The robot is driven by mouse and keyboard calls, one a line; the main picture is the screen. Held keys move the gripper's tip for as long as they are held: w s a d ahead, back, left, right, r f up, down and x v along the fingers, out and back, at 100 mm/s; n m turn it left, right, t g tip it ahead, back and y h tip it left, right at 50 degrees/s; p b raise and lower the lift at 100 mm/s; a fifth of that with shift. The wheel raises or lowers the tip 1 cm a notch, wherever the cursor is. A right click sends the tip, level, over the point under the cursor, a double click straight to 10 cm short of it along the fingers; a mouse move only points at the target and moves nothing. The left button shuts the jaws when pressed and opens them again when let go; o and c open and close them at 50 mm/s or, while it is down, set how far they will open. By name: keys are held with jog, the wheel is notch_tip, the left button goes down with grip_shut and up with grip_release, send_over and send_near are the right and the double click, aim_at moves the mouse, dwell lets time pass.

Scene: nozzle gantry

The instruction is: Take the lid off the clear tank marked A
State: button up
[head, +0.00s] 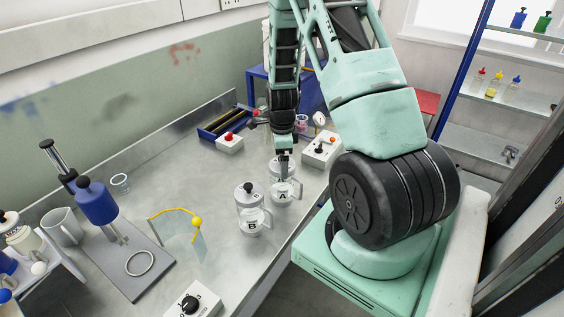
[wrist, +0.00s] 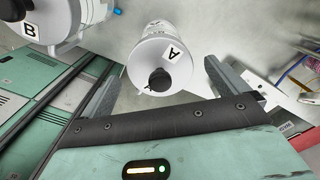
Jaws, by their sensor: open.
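The clear tank marked A (head: 281,194) stands upright on the metal bench in the head view, with a handle on its right side. Its pale lid with a black knob (wrist: 160,80) shows in the wrist view, where the A label faces the camera. My gripper (head: 284,167) is above tank A in the head view and partly hides its lid. In the wrist view, my gripper's two fingers (wrist: 163,82) are spread apart, one on each side of the knob and apart from it. The lid is on the tank.
A similar tank marked B (head: 249,222) stands close to the left of A, with its own black knob. A white control box (head: 322,150) is behind and right of A. A clear bent screen (head: 183,236) and a blue-topped stand (head: 97,202) are further left.

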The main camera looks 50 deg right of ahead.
jog(key=c, duration=1.1)
jog(key=shift+o, duration=0.2)
jog(key=shift+r, duration=0.15)
